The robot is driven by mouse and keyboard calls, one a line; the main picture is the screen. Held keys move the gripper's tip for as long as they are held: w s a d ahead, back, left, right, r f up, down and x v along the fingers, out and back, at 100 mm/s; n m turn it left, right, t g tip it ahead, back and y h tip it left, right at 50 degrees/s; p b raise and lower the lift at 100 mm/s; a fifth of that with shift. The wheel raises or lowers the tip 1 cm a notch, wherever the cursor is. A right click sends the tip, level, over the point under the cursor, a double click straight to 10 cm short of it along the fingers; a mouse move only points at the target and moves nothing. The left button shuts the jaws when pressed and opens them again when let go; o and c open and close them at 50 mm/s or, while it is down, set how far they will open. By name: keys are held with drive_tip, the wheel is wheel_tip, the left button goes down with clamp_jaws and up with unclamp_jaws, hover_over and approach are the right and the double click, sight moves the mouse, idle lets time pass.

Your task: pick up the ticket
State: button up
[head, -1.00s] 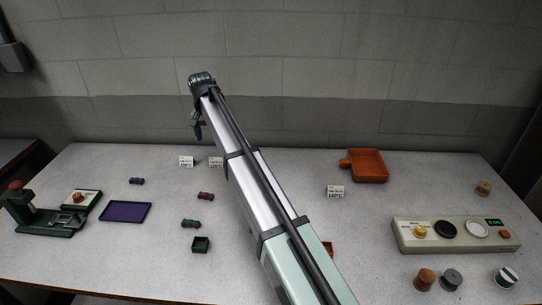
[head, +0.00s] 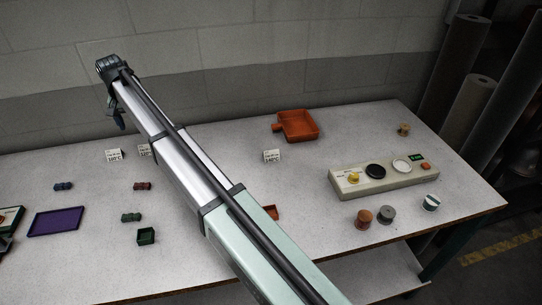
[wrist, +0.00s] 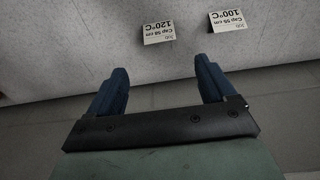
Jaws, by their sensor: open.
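Three small white tickets stand on the grey table. In the head view, one marked 100°C (head: 115,155) is at left, a second (head: 144,150) is partly behind my arm, and one marked 140°C (head: 271,155) is to the right. The wrist view shows two upside down: Cap 58 cm 120°C (wrist: 157,32) and Cap 55 cm 100°C (wrist: 225,20). My gripper (wrist: 163,72) has its two blue fingers apart with nothing between them. In the head view its fingers (head: 117,118) hang above the table's back edge, short of the tickets.
A purple tray (head: 56,222), small coloured blocks (head: 142,186) and a green box (head: 146,236) lie at left. An orange tray (head: 298,125) is at the back. A beige panel (head: 385,178) and several spools (head: 386,213) stand at right.

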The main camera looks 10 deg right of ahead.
drive_tip(key=shift+o, duration=0.6)
